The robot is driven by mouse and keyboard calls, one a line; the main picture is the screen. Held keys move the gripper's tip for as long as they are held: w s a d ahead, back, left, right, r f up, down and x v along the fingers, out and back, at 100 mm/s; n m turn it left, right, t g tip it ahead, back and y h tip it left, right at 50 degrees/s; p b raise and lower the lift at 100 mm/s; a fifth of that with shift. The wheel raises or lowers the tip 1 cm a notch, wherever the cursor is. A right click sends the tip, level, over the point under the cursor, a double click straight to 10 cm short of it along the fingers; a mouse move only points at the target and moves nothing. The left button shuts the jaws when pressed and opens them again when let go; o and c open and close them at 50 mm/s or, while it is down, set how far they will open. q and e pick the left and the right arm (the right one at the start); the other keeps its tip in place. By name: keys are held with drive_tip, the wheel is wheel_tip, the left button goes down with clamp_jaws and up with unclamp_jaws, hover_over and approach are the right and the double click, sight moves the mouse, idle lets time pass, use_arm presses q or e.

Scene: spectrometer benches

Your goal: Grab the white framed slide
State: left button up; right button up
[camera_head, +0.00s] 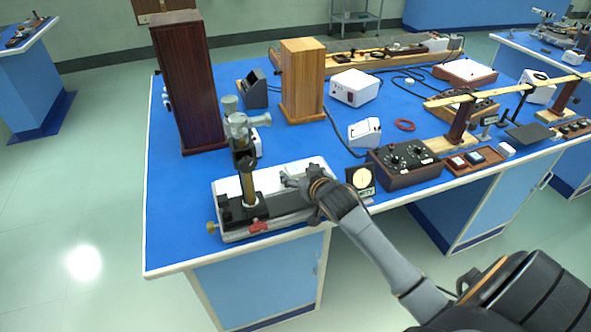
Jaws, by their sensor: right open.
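I cannot clearly make out the white framed slide. A low wooden tray (490,166) near the front edge at the right holds small flat pieces with pale edges, too small to identify. A small white block (507,149) is beside it. My right gripper (287,181) is open, over the white base (316,164) of a brass-and-grey microscope-like instrument (247,165), just right of its upright column. I see nothing clearly between the fingers; the hand and wrist hide part of the base. My left gripper is not in view.
A dark square piece with a cream disc (361,178) and a dark box with knobs (404,165) are close right of my wrist. A tall dark wooden box (187,85) and a lighter one (302,80) stand behind. The blue bench top's left part (175,210) is clear.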

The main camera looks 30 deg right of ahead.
drive_tip(key=c, duration=1.2)
drive_tip(key=shift+c, duration=0.2)
drive_tip(key=shift+r, duration=0.1)
